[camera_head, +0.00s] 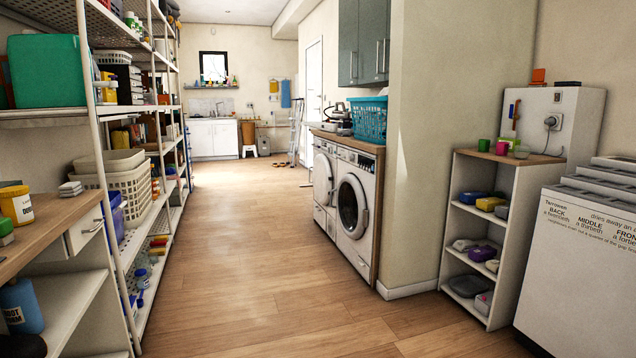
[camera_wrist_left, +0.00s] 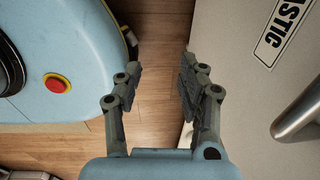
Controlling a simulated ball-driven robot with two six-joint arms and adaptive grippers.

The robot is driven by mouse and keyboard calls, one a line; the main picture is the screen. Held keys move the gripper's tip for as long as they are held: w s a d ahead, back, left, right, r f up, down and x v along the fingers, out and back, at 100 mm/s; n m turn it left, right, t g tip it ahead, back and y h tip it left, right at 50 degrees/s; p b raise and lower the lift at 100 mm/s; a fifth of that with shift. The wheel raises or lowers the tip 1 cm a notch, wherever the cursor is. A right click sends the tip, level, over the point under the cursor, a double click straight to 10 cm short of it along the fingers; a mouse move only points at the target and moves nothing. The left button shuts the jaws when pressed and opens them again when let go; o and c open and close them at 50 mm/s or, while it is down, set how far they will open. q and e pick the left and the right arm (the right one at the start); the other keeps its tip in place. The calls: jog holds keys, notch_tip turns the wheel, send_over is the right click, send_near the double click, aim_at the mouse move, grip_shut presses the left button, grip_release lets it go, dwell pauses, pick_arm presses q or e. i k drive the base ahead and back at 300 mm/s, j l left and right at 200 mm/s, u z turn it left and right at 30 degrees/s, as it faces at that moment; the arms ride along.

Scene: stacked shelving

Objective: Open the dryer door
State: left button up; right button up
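Two white front-loading machines stand side by side under a wooden counter in the head view, some way off right of centre. The nearer machine (camera_head: 365,232) has a round dark-glass door (camera_head: 352,206) that looks closed. The farther machine (camera_head: 318,212) has a round, pale door (camera_head: 323,180); I cannot tell if it is ajar. I cannot tell which one is the dryer. My left gripper (camera_wrist_left: 160,75) shows in the left wrist view, with its fingers apart and nothing between them. It is far from both machines. My right gripper is not in view.
Open wooden floor (camera_head: 245,260) leads to the machines. A loaded metal shelf (camera_head: 125,180) lines the left; a wall corner (camera_head: 415,150) and small white shelf (camera_head: 490,235) stand right. In the wrist view, a pale surface labelled "PLASTIC" (camera_wrist_left: 283,33) is close to the gripper's right.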

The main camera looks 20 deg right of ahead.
aim_at(322, 176)
jog(key=i, duration=5.95)
jog(key=l, duration=0.1)
